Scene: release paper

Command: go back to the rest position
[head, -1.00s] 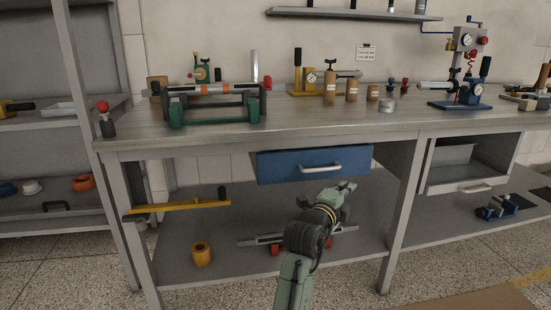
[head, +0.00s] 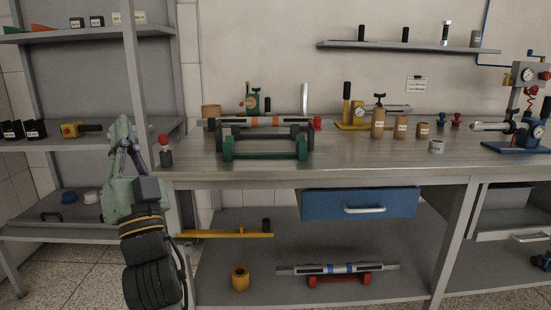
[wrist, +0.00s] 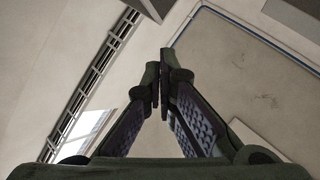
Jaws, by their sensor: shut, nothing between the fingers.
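My gripper (head: 125,135) points upward at the left in the head view, in front of the left shelf unit and left of the workbench's front corner. In the wrist view my gripper (wrist: 158,85) shows its two fingers meeting at the tips, with nothing between them. Behind the fingers the wrist view shows only ceiling and upper wall. My gripper touches nothing that I can see.
The workbench (head: 400,165) carries green and black stands, brown bottles and a blue gauge device (head: 525,135). Its blue drawer (head: 360,204) is shut. A red-knobbed object (head: 165,150) stands at the bench's left corner, close beside my gripper in the picture. The left shelf (head: 60,145) holds small items.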

